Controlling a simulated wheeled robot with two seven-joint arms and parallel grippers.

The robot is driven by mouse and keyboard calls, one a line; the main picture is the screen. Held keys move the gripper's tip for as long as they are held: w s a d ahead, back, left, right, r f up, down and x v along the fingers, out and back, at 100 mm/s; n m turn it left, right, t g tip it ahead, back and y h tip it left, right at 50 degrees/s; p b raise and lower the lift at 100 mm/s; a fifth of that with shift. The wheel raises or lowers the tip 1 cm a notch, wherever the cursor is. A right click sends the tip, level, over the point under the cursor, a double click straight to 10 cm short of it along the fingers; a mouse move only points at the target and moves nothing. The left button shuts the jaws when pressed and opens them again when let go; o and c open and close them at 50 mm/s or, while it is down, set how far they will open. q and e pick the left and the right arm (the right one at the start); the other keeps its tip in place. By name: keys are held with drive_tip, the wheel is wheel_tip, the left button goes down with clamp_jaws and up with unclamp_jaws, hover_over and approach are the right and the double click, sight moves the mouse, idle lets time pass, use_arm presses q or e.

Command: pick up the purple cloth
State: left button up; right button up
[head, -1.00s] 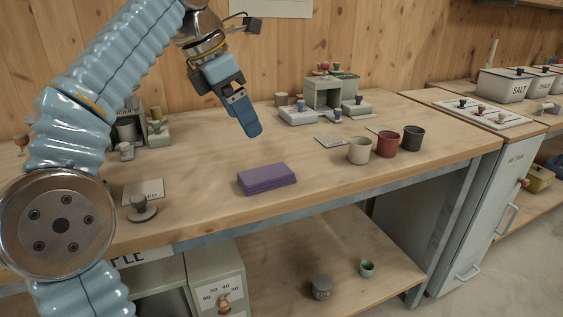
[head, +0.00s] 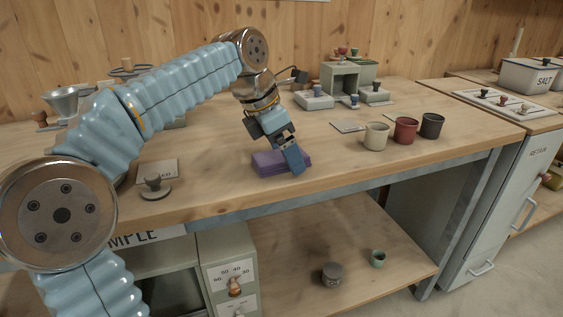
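The purple cloth (head: 268,164) lies folded in a flat block on the wooden worktop, near its front edge. My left gripper (head: 294,165) is over the cloth's right part, pointing down, with a blue finger in front of the cloth and hiding some of it. Whether the fingers touch the cloth or are closed on it cannot be told. My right gripper is not in view.
Three cups, cream (head: 376,137), red (head: 405,131) and dark grey (head: 432,126), stand to the right on the worktop (head: 220,185). A grey knobbed weight (head: 155,187) sits at the left front.

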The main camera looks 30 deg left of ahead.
use_arm(q)
drive_tip(key=shift+f, duration=0.15)
drive_tip(key=shift+c, duration=0.2)
drive_tip(key=c, duration=1.1)
drive_tip(key=shift+r, duration=0.45)
wheel_tip(320, 180, up, 4)
drive_tip(key=shift+s+f+p, duration=0.1)
drive_tip(key=shift+f+p, duration=0.15)
drive_tip(key=shift+p, duration=0.35)
drive_tip(key=s+d+r, duration=0.4)
drive_tip(key=s+r, duration=0.5)
drive_tip(key=s, duration=0.4)
drive_tip(key=shift+d, duration=0.15)
